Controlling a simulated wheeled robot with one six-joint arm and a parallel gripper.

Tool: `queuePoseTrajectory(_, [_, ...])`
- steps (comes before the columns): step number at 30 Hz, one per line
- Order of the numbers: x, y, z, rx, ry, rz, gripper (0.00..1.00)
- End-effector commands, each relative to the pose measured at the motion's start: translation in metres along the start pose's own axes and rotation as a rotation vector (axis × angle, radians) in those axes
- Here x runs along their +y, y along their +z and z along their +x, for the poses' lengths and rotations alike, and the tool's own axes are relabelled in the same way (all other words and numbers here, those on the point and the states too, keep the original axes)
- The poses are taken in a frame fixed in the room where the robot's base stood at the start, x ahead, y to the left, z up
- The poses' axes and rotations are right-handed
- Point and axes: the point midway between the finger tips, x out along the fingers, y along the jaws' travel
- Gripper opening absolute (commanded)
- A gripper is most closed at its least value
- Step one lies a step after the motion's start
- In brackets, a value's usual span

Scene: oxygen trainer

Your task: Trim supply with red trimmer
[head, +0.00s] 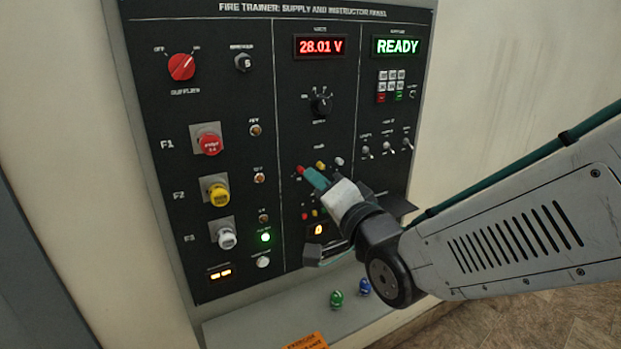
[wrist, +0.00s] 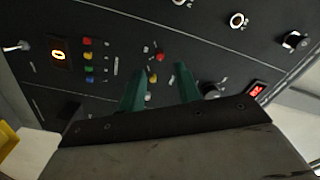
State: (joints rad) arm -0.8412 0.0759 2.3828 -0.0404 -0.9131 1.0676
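The small red trimmer (head: 300,170) sits on the middle column of the black panel, left of a yellow trimmer (head: 320,165) and a white one (head: 339,161). My gripper (head: 311,175) is close to it, its teal fingers pointing at the panel. In the wrist view the fingers are apart with nothing between them, and my gripper (wrist: 160,66) has the red trimmer (wrist: 160,56) just beyond the gap between its tips. I see no contact. The supply meter (head: 320,46) reads 28.01 V in red.
A green display (head: 397,46) reads READY. A black rotary knob (head: 321,104) stands above the trimmers. Small coloured buttons (wrist: 88,55) and an amber digit display (wrist: 60,53) lie below. A green (head: 337,299) and a blue piece (head: 364,287) sit on the ledge.

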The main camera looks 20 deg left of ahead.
Motion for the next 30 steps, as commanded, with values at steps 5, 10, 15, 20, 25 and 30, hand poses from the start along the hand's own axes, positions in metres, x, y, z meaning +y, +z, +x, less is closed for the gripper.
queuePoseTrajectory(5, [0.0, 0.0, -0.022, 0.0, 0.0, 0.0, 0.33])
queuePoseTrajectory(10, [0.0, 0.0, -0.027, 0.0, 0.0, 0.0, 0.33])
queuePoseTrajectory(15, [0.0, 0.0, -0.027, 0.0, 0.0, 0.0, 0.33])
queuePoseTrajectory(20, [0.0, 0.0, -0.027, 0.0, 0.0, -0.001, 0.33])
queuePoseTrajectory(25, [0.019, 0.01, -0.028, -0.053, 0.088, -0.092, 0.33])
queuePoseTrajectory(30, [0.076, 0.038, -0.054, -0.267, 0.367, -0.288, 0.33])
